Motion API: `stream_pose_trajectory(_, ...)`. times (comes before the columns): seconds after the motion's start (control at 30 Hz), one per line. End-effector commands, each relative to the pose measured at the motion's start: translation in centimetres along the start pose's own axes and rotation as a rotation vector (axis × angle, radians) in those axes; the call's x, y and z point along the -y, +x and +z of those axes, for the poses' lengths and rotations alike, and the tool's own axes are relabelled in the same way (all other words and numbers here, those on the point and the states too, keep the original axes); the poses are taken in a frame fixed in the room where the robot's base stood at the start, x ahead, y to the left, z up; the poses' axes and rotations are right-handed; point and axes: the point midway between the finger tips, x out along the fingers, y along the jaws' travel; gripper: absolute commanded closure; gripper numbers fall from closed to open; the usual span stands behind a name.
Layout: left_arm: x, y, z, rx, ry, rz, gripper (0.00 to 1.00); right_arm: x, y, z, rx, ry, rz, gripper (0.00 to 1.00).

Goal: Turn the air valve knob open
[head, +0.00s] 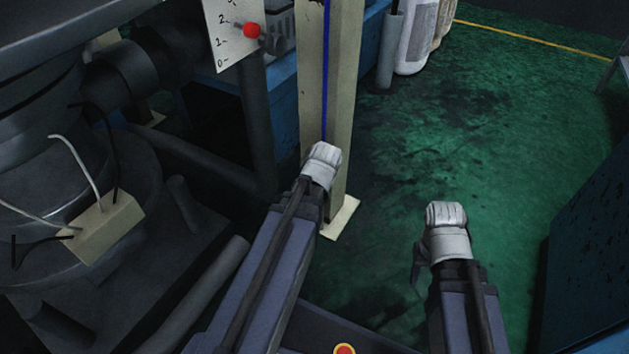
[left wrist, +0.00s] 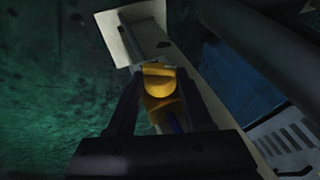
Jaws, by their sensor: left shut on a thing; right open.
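The yellow air valve knob (left wrist: 160,82) sits on the cream post (left wrist: 186,65) in the left wrist view. The dark fingers of my left gripper (left wrist: 160,75) are on its two sides and shut on it. In the head view my left gripper (head: 321,162) is in front of the cream post (head: 345,60), and the knob is hidden there. How far the knob is turned cannot be told. My right gripper (head: 446,232) is over the green floor, apart from the post; its fingertips are mostly hidden.
A blue hose (head: 326,75) runs along the post. A white scale plate (head: 228,45) with a red ball (head: 251,30) is at upper left. Dark machinery (head: 60,170) fills the left. A blue cabinet (head: 590,250) stands at right. The green floor (head: 480,130) between is clear.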

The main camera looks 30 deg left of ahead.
Motion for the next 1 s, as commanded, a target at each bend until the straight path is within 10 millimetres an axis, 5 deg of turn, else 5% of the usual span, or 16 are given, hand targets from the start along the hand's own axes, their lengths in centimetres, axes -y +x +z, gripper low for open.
stream_pose_trajectory(0.67, -0.39, -0.08, 0.1, 0.002, 0.021, -0.049, 1.0, 0.05, 0.5, -0.02, 0.0, 0.0, 0.0, 0.5)
stream_pose_trajectory(0.7, -0.39, -0.08, 0.11, 0.002, 0.021, -0.049, 0.45, 0.05, 0.5, -0.03, 0.0, 0.0, 0.0, 0.5)
stream_pose_trajectory(0.9, -0.27, -0.07, 0.07, 0.001, 0.022, -0.052, 0.23, 0.05, 0.49, -0.02, 0.0, 0.0, 0.0, 0.5)
stream_pose_trajectory(1.0, -0.23, -0.06, 0.06, 0.0, 0.022, -0.053, 0.21, 0.05, 0.49, -0.02, 0.0, 0.0, 0.0, 0.5)
